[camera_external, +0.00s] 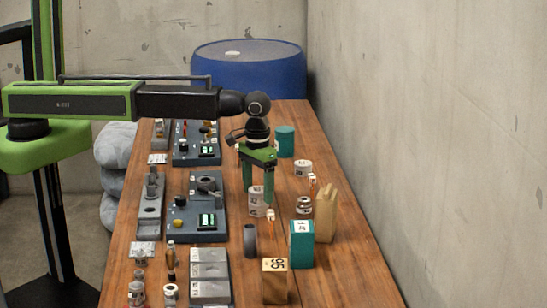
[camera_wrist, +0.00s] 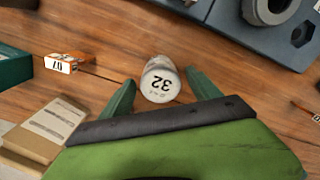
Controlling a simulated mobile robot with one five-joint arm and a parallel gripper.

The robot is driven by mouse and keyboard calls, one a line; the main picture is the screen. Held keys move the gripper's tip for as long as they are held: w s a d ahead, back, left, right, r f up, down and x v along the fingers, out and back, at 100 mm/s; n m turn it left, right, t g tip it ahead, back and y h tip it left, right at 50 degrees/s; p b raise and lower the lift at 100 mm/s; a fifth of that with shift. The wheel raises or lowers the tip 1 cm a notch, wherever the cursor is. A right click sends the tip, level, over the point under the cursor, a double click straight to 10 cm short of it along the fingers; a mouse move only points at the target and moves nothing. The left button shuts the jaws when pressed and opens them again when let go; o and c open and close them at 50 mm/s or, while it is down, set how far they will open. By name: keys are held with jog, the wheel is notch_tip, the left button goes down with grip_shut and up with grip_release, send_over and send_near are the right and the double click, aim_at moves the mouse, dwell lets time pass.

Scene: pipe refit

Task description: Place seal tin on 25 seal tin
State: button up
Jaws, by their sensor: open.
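A pale seal tin marked 32 (camera_wrist: 160,79) stands between the spread green fingers of my gripper (camera_wrist: 160,80) in the wrist view. A gap shows on each side of it. In the external view my gripper (camera_external: 258,201) points down over the table, with a pale tin column (camera_external: 256,194) between its fingers. The column looks like two tins, one on the other, but its small labels are unclear. I cannot read a 25 on any tin; the lower part is hidden from above in the wrist view.
Right of my gripper stand a white tin (camera_external: 303,168), a banded tin (camera_external: 304,206), a teal block (camera_external: 301,244) and a wooden piece (camera_external: 326,213). A small orange-white box (camera_wrist: 65,62) is nearby. Grey-blue fixture plates (camera_external: 207,208) lie left; a wall bounds the right.

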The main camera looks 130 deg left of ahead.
aim_at(256, 190)
notch_tip(256, 190, up, 12)
jog(key=p, duration=1.1)
jog(key=shift+f, duration=0.15)
jog(key=s+d+m, duration=0.3)
jog(key=d+m, duration=0.2)
jog(key=d, duration=0.7)
jog(key=s+d+m, duration=0.3)
jog(key=d+m, duration=0.2)
jog(key=d, duration=0.7)
jog(key=s+d+m, duration=0.3)
jog(key=d+m, duration=0.2)
jog(key=d, duration=0.8)
jog(key=shift+s+m, duration=0.35)
jog(key=shift+m, duration=0.05)
jog(key=shift+d, duration=0.2)
